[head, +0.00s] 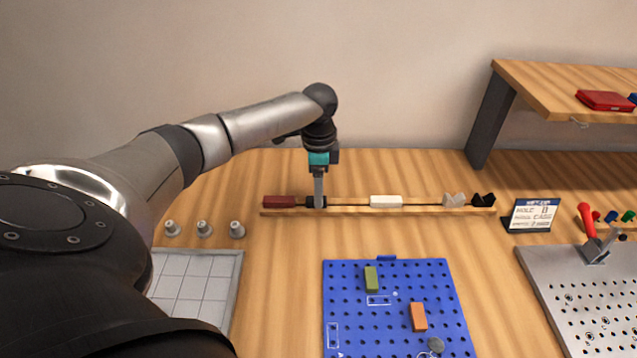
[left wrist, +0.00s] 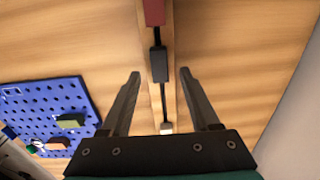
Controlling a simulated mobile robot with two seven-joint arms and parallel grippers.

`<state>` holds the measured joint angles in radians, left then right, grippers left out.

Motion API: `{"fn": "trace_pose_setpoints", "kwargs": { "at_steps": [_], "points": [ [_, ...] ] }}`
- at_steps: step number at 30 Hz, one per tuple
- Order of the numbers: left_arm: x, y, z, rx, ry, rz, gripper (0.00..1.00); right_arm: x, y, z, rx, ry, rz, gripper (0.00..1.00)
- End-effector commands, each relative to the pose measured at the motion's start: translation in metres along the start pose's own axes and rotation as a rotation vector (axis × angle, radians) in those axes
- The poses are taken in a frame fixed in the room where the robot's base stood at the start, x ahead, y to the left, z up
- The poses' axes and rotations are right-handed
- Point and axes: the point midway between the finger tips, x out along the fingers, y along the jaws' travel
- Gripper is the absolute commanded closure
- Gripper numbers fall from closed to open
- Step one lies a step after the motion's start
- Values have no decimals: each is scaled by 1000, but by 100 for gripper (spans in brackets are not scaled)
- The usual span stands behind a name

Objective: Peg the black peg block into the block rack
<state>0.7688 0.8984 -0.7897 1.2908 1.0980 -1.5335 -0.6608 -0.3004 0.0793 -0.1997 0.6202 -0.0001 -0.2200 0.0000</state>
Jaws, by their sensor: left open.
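The block rack (head: 350,211) is a long wooden rail with a dark slot, lying across the table. The black peg block (head: 324,202) sits in it near the left end, right of a dark red block (head: 279,202). My left gripper (head: 318,204) points down over the black block and partly hides it. In the left wrist view the black block (left wrist: 159,64) lies in line with the gap between the open fingers (left wrist: 160,73), with space on both sides. Contact cannot be told. My right gripper is not in view.
In front is a blue pegboard (head: 395,323) with green (head: 371,279) and orange (head: 418,317) blocks. Several grey knobs (head: 203,229) stand at left.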

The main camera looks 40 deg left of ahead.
Motion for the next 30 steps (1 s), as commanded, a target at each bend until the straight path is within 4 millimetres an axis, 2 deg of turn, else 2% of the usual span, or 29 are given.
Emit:
{"fn": "trace_pose_setpoints", "kwargs": {
  "at_steps": [1, 9, 15, 21, 30],
  "points": [
    [-14, -1, 0, -1, 2, -3, 38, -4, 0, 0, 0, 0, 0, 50],
    [-80, -1, 0, -1, 3, -4, 38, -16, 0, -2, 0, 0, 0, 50],
    [-114, 0, 0, -1, 1, -1, 38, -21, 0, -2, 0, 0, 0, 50],
    [-127, 0, 0, -1, 1, 0, 38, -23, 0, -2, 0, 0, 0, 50],
    [-128, 0, 0, -1, 0, 0, 38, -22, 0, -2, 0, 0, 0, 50]
  ]
}}
